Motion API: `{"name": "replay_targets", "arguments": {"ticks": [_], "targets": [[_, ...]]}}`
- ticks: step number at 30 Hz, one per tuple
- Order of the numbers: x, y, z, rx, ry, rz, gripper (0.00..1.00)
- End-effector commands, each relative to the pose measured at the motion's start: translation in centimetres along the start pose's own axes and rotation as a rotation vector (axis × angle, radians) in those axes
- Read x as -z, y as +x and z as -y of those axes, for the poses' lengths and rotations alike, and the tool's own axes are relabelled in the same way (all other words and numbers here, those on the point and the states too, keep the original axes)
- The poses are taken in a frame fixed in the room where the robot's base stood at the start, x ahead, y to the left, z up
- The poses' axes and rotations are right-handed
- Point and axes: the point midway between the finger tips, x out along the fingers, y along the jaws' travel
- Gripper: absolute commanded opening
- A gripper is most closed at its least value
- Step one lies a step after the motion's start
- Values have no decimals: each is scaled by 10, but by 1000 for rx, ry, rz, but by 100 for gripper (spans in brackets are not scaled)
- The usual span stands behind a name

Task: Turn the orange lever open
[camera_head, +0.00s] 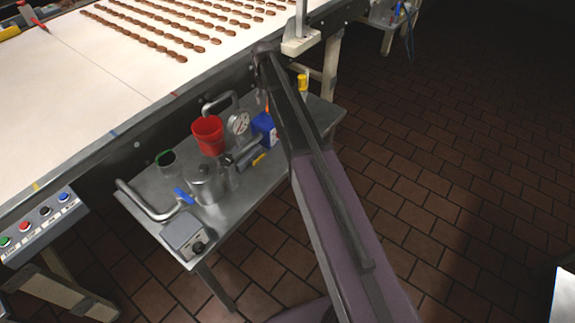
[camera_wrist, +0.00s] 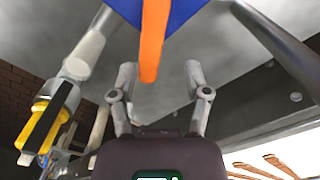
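The orange lever (camera_wrist: 152,45) hangs into the wrist view from the top centre, in front of a blue body (camera_wrist: 186,12). My gripper (camera_wrist: 160,68) is open, with one finger on each side of the lever's end. I see a gap between the lever and each finger. In the head view, the blue body (camera_head: 265,129) stands on the steel side table, and only a sliver of the orange lever (camera_head: 267,104) shows beside my arm. My gripper is mostly hidden there by my arm.
The steel side table (camera_head: 226,213) also carries a red cup (camera_head: 208,134), a pressure gauge (camera_head: 239,123), a metal pot (camera_head: 205,184) and pipes. A yellow-topped fitting (camera_head: 303,84) is close by; yellow also shows in the wrist view (camera_wrist: 38,125). The conveyor (camera_head: 70,105) runs alongside.

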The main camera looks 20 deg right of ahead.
Motion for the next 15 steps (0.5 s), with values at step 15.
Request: {"name": "replay_targets", "arguments": {"ticks": [15], "targets": [[0, -37, 5, 0, -93, 0, 60]]}}
